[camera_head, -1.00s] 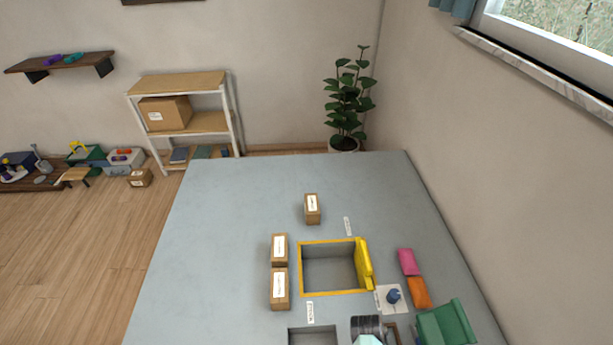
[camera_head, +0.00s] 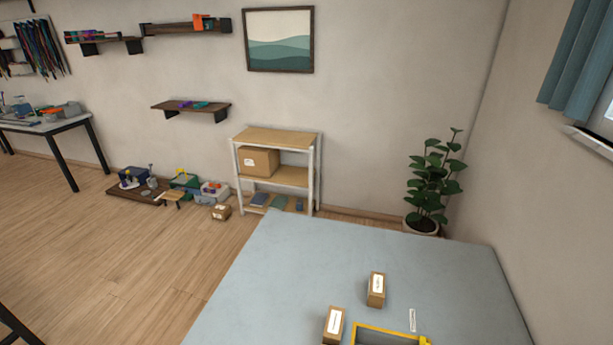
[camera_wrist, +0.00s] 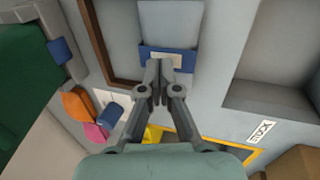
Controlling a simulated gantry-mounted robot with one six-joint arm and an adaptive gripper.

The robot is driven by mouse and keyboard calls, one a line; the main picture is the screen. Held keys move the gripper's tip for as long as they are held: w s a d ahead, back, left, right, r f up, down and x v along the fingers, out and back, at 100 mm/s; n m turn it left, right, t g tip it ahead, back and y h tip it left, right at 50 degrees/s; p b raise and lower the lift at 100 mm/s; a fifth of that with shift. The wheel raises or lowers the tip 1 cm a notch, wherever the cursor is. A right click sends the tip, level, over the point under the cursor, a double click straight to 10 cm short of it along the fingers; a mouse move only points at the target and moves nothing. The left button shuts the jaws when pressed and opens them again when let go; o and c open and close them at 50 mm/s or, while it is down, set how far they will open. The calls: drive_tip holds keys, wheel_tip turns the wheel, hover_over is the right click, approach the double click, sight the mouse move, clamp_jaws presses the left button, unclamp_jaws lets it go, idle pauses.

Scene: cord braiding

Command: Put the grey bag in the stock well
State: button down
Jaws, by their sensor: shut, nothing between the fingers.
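My gripper (camera_wrist: 162,72) is shut and empty in the wrist view. Its fingertips overlap a blue band with a pale label (camera_wrist: 182,60) at the end of a light grey piece (camera_wrist: 170,22); I cannot tell whether they touch it. I cannot make out for certain whether this grey piece is the grey bag. A label reading STOCK (camera_wrist: 262,131) lies beside a grey recess (camera_wrist: 265,97), which appears to be the stock well, at the upper right. Its inside is partly cut off by the frame. My gripper is not in the head view.
An orange bag (camera_wrist: 77,104), a pink bag (camera_wrist: 97,132) and a blue object (camera_wrist: 110,114) lie left of my gripper. Cartons (camera_head: 376,290) stand beside the yellow-rimmed well (camera_head: 392,333).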

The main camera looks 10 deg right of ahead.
wheel_tip(320, 180, up, 6)
drive_tip(key=p, duration=0.5)
drive_tip(key=shift+r, duration=0.15)
